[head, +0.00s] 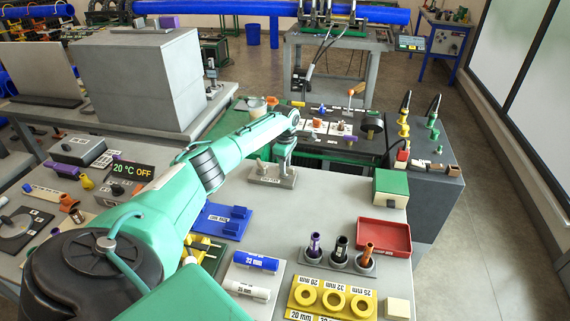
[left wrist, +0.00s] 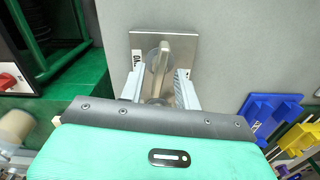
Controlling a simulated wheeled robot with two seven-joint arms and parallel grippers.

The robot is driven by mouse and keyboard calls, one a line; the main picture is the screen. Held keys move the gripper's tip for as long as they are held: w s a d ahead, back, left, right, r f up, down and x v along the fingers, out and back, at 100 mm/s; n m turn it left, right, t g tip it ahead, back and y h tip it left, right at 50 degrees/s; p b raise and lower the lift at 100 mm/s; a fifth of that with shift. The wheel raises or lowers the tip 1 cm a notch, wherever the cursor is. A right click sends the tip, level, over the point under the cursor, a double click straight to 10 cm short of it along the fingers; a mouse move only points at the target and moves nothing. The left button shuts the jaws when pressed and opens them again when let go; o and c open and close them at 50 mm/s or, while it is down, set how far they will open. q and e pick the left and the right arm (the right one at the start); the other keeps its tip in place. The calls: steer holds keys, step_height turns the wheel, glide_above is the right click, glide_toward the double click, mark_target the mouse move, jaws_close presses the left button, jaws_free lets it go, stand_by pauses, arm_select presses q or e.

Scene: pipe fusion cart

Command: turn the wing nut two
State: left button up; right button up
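A grey metal plate (head: 288,182) with small upright parts lies on the light table in the head view. My left gripper (head: 284,162) points down over it. In the left wrist view the plate (left wrist: 182,43) carries a raised metal wing-like piece (left wrist: 161,62), which may be a wing nut; I cannot tell whether it is number two. My left gripper (left wrist: 158,90) is open, with one finger on each side of this piece and visible gaps beside it. The piece's lower part is partly hidden by the gripper. My right gripper is not in view.
A dark panel with coloured knobs (head: 340,128) stands behind the plate. A green-and-white box (head: 391,188) and red tray (head: 384,236) are to the right. Blue (head: 222,222) and yellow holders stand nearer me. The table right of the plate is clear.

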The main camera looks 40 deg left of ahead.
arm_select(q)
steer(key=shift+f, duration=0.35)
jaws_close()
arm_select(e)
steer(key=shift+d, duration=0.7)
arm_select(q)
steer(key=shift+r+m, duration=0.1)
steer(key=shift+m, duration=0.2)
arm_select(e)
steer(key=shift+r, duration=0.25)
arm_select(q)
steer(key=shift+m+p, duration=0.5)
steer(key=shift+p, duration=0.15)
steer(key=m+p, duration=0.1)
steer(key=m, duration=0.2)
steer(key=m+p, duration=0.1)
steer(key=m, duration=0.1)
steer(key=shift+m, duration=0.9)
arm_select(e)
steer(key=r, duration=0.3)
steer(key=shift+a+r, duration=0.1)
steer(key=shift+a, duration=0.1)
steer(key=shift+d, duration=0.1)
